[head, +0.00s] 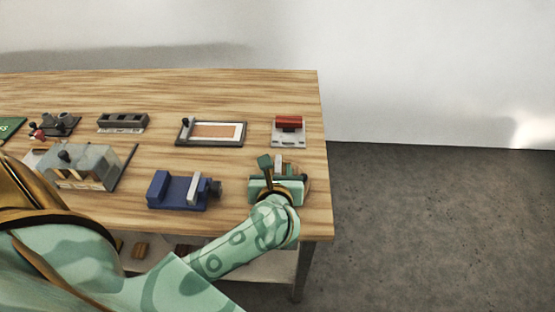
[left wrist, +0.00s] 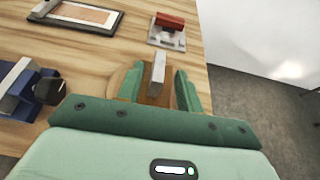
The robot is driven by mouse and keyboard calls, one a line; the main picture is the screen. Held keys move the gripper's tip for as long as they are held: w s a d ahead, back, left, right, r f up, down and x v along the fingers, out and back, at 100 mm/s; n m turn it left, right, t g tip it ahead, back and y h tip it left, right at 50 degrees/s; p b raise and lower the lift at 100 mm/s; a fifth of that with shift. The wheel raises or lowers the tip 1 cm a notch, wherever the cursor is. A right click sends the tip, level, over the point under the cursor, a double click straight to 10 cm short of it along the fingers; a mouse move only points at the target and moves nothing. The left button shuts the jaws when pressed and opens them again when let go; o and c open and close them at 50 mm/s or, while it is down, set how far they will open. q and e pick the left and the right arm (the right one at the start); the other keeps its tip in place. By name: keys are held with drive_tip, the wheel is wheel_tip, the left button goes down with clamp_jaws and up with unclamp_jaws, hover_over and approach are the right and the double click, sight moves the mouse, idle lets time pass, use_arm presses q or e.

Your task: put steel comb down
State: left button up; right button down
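The steel comb, as far as I can tell, is the pale grey upright bar (left wrist: 157,72) between the two green fingers of my left gripper (left wrist: 157,88) in the left wrist view. Gaps show on both sides of the bar, so the fingers look open around it. In the head view my left gripper (head: 276,168) is over the right end of the table. A round wooden piece (head: 305,173) shows partly beneath it. The bar's lower end is hard to make out, so I cannot tell what it rests on. My right gripper is not in view.
On the wooden table (head: 230,95), a blue vise (head: 175,190) stands left of my gripper. A red-topped device (head: 288,126) and a framed tray (head: 184,138) lie behind. A clear-covered box (head: 95,165) is farther left. The table's right edge is close to my gripper.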

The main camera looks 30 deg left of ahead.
use_arm(q)
drive_tip(key=v, duration=0.5)
drive_tip(key=shift+s+d+r+p, duration=0.1)
drive_tip(key=shift+s+d+p, duration=0.05)
drive_tip(key=shift+s+p, duration=0.15)
